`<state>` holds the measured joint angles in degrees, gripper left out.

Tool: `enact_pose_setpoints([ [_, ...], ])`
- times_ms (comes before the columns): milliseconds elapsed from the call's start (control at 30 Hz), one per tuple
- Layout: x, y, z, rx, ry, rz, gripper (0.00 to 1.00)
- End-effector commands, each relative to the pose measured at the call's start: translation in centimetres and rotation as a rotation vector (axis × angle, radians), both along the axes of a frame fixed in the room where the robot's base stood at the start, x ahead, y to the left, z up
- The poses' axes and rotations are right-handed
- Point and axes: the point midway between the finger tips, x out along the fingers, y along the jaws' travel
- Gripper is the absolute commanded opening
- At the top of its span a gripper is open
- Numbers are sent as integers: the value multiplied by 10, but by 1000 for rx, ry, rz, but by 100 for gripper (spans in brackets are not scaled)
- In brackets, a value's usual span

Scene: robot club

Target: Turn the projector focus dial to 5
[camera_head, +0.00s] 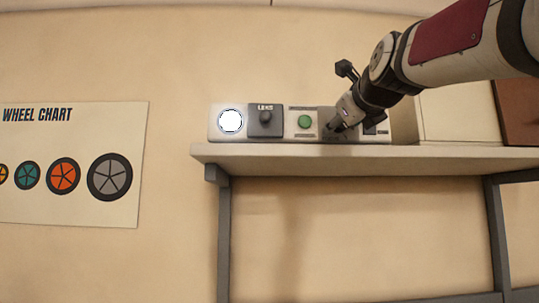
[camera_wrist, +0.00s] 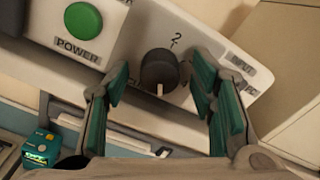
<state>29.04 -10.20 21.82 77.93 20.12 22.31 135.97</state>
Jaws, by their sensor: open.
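The projector (camera_head: 287,136) is a long pale box on a wall shelf. In the wrist view a black round dial (camera_wrist: 159,67) is on its face, with a white pointer mark on the dial's lower edge. A "2" is printed above the dial, on the side away from that mark. No other dial number is readable. My gripper (camera_wrist: 160,78) is open, with a teal-padded finger on each side of the dial and gaps showing. In the head view my gripper (camera_head: 338,124) is at the projector's right part and hides the dial.
Left of the dial is a green POWER button (camera_wrist: 83,20); an INPUT label (camera_wrist: 236,62) is on the right. A dark LENS panel (camera_head: 265,122) and a glowing white lens (camera_head: 231,121) are farther left. A cream box (camera_head: 455,113) stands right on the shelf (camera_head: 290,155).

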Motion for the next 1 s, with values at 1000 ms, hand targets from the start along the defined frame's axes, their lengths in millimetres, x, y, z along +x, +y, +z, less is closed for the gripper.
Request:
enact_pose_setpoints([
  [1000, -120, 0, 0, 1, 0, 0, 51],
])
